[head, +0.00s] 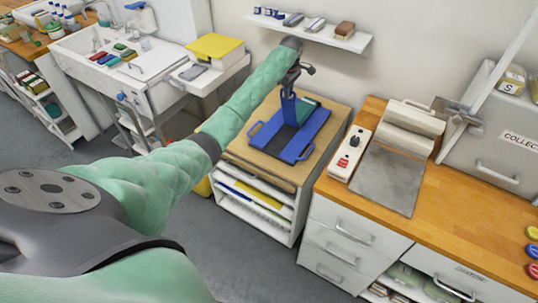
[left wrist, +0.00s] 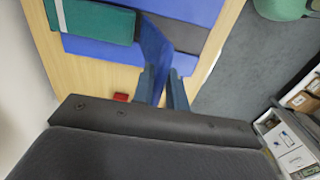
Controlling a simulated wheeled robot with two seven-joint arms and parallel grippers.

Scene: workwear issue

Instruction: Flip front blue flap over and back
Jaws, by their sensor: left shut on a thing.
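A blue folding board (head: 297,153) with a dark middle panel lies on a wood-topped cabinet (head: 237,146) in the head view. Loop handles show at its left and front edges. My left gripper (head: 290,84) is above the board, shut on a narrow blue flap (head: 288,108) that stands raised from it. In the left wrist view the left gripper (left wrist: 163,88) pinches the edge of this flap (left wrist: 155,48). A folded green garment (head: 309,108) lies at the back of the board, partly hidden by the flap; it also shows in the left wrist view (left wrist: 95,21). My right gripper is out of view.
A wooden counter (head: 450,215) with a grey plate machine (head: 390,182) and a white switch box (head: 349,153) stands at the right. A wall shelf (head: 325,37) hangs behind. A small red item (left wrist: 121,97) lies near the left gripper.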

